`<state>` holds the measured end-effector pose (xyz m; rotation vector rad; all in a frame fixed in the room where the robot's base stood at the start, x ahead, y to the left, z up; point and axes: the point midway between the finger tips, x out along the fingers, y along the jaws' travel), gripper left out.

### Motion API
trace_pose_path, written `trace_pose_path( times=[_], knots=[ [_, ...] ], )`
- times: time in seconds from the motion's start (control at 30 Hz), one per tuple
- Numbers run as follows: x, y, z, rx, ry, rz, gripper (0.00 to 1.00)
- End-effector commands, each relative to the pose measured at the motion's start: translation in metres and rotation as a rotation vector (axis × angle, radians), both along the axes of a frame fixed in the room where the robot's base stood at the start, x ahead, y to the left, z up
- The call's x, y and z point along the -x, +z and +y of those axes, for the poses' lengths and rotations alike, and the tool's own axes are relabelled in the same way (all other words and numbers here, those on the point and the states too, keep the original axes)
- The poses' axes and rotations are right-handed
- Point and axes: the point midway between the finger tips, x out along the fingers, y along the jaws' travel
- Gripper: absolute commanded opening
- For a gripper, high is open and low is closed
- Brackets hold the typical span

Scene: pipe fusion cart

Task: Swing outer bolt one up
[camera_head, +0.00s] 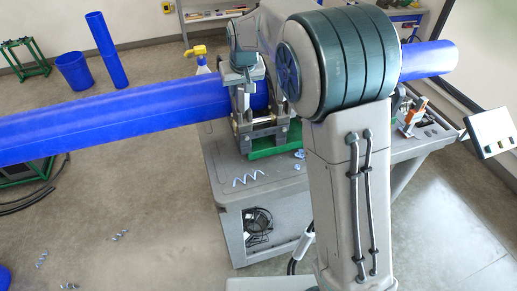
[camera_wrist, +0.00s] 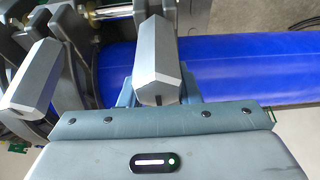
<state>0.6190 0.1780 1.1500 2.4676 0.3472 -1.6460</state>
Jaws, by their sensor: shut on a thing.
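My gripper (camera_head: 243,76) points down over the clamp frame (camera_head: 243,122) around the long blue pipe (camera_head: 120,120). In the wrist view my gripper (camera_wrist: 157,95) is shut on a grey faceted bolt head (camera_wrist: 155,55), which looks like outer bolt one and stands out beyond the fingers. The bolt's lower part and most of the fingers are hidden. A second, similar grey faceted head (camera_wrist: 36,70) shows at the left, apart from my gripper. The blue pipe (camera_wrist: 240,68) runs behind the held bolt.
The clamps stand on a grey cart (camera_head: 205,150) with a green base part (camera_head: 275,152). Other clamp metalwork (camera_wrist: 95,14) lies close at the upper left in the wrist view. A yellow-topped spray bottle (camera_head: 200,58) stands behind the pipe. Open floor (camera_head: 130,200) lies left of the cart.

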Motion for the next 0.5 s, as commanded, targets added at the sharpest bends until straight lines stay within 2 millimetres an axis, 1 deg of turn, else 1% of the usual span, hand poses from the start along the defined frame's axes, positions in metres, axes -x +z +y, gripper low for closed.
trace_pose_path(
  times=[0.17, 0.5],
  knots=[
    [-0.0105, -0.0022, 0.0029, 0.001, 0.000, 0.003, 0.22],
    [-0.0126, -0.0028, 0.0035, 0.001, 0.000, 0.002, 0.22]
  ],
)
